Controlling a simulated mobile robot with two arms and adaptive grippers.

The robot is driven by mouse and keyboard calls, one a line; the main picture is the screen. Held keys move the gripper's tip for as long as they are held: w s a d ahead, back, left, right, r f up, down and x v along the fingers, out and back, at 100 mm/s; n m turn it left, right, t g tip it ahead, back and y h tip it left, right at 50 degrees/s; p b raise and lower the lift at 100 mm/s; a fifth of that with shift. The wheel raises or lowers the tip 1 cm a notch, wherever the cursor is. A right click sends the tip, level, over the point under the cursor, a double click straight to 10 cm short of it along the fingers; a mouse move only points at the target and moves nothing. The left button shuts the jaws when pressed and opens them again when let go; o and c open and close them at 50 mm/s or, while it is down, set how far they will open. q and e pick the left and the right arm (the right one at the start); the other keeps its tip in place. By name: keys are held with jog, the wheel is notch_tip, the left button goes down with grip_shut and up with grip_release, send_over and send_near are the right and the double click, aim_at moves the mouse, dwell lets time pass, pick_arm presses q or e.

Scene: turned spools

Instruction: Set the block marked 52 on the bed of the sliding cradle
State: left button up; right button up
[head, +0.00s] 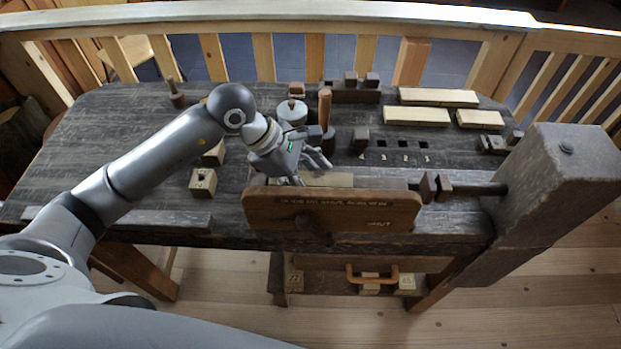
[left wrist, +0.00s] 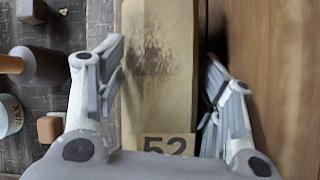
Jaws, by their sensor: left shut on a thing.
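The block marked 52 (left wrist: 160,75) is a long pale wooden block with a dark smudge; its number shows at the near end in the left wrist view. My left gripper (left wrist: 165,85) is shut on it, one finger along each long side. In the head view, my left gripper (head: 312,165) is over the front of the bench, and a pale strip of the block (head: 335,180) shows behind a brown upright board (head: 330,210) with writing. I cannot tell whether that board belongs to the sliding cradle, or whether the block touches a bed beneath it; the underside is hidden.
The dark bench (head: 110,140) carries a wax tin (head: 292,112), a wooden-handled tool (head: 325,108), a holed block (head: 203,183) and pale planks (head: 415,116). A screw (head: 470,188) and thick post (head: 565,175) stand right of the board. A low handled box (head: 325,284) holds blocks.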

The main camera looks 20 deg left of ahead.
pick_arm(q)
jog(key=shift+s+d+f, duration=0.15)
jog(key=shift+s, duration=0.15)
